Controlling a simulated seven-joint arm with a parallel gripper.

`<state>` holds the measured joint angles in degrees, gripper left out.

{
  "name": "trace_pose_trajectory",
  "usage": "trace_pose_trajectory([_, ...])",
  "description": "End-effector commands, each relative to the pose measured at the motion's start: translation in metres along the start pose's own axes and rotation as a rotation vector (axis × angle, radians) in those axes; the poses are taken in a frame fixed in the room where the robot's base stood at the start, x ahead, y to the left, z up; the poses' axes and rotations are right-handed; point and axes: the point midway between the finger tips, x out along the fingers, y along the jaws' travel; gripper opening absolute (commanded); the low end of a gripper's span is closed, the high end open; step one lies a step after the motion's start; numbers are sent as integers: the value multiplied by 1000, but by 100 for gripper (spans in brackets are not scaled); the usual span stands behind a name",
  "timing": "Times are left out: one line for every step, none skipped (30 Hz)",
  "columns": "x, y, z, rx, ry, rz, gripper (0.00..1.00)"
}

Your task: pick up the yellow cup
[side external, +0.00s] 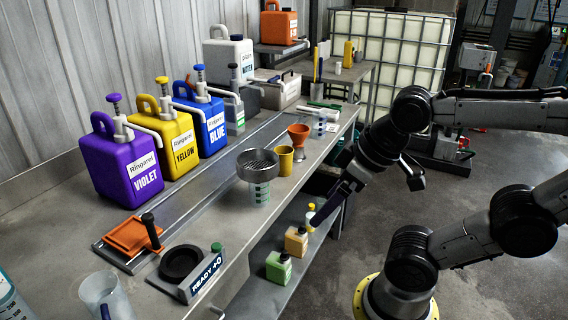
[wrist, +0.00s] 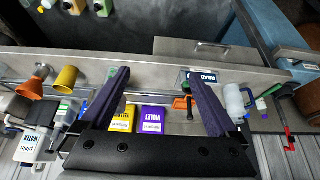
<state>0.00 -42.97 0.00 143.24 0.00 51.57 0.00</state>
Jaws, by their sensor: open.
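The yellow cup (side external: 285,161) stands upright on the grey bench near its front edge, between a metal sieve and an orange funnel-shaped cup. In the wrist view the yellow cup (wrist: 66,79) is at the left, outside my left finger. My gripper (side external: 335,202) is in front of the bench, off its edge and apart from the cup. In the wrist view my gripper (wrist: 158,76) has its two dark purple fingers wide apart with nothing held between them.
A metal sieve (side external: 258,160) sits on a clear beaker (side external: 259,192) beside the cup. An orange funnel-shaped cup (side external: 299,135) stands on the other side. Violet (side external: 125,165), yellow (side external: 174,145) and blue (side external: 208,122) jugs line the back. Small bottles (side external: 296,240) stand on the lower shelf.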

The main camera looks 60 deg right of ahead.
Motion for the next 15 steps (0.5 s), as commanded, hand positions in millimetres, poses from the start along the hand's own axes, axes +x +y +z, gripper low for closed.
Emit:
trace_pose_trajectory([0,0,0,0,0,0,95])
trace_pose_trajectory([0,0,0,0,0,0,95])
trace_pose_trajectory([0,0,0,0,0,0,95])
trace_pose_trajectory([0,0,0,0,0,0,95])
trace_pose_trajectory([0,0,0,0,0,0,95])
trace_pose_trajectory([-2,0,-1,0,2,0,95])
trace_pose_trajectory([-4,0,-3,0,2,0,95])
trace_pose_trajectory([-6,0,-4,0,3,0,95])
trace_pose_trajectory([-11,0,-7,0,3,0,95])
trace_pose_trajectory([-15,0,-9,0,5,0,95])
trace_pose_trajectory([-20,0,-12,0,6,0,95])
trace_pose_trajectory([-27,0,-16,0,6,0,95])
trace_pose_trajectory([-31,0,-18,0,5,0,95])
trace_pose_trajectory([-36,0,-21,0,5,0,95])
trace_pose_trajectory([-43,0,-24,0,4,0,95])
